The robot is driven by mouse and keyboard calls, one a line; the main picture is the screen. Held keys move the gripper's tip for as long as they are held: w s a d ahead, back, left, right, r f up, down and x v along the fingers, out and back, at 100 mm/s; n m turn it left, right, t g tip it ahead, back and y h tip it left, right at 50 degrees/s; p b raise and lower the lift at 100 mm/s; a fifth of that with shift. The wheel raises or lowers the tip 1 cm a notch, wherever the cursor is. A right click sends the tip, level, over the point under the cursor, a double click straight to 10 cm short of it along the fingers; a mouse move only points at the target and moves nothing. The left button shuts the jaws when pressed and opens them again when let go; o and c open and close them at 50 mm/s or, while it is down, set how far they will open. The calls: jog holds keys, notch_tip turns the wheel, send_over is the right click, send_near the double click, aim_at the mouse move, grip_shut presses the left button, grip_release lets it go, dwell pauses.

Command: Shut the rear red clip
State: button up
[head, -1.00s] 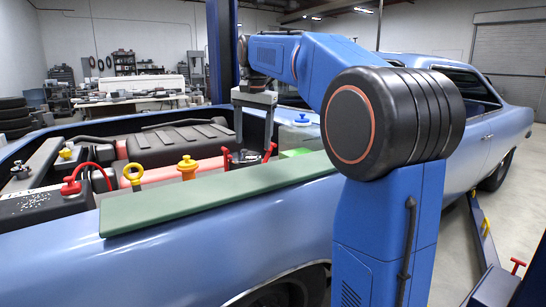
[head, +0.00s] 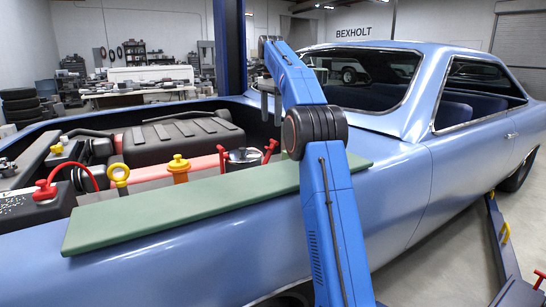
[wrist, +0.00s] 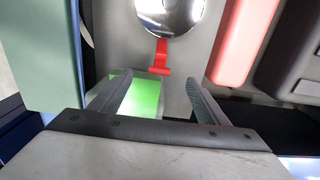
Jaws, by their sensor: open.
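A dark round canister with a silver lid (head: 243,155) stands in the engine bay, with a red clip on each side. The rear red clip (head: 270,150) is on its right side and leans outward from the lid. In the wrist view a red clip (wrist: 161,58) hangs out from the edge of the shiny lid (wrist: 170,14), just ahead of the fingertips. The front red clip (head: 221,157) is on the canister's left side. My gripper (head: 271,118) points down, above and to the right of the canister. Its two fingers (wrist: 157,80) are apart with nothing gripped.
A green pad (head: 170,208) lies along the fender in front of the canister.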

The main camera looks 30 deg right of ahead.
aim_at(267, 155)
notch_tip(267, 155, down, 17)
jog(key=shift+f, duration=0.2)
dwell(0.6)
jog(key=shift+c, duration=0.6)
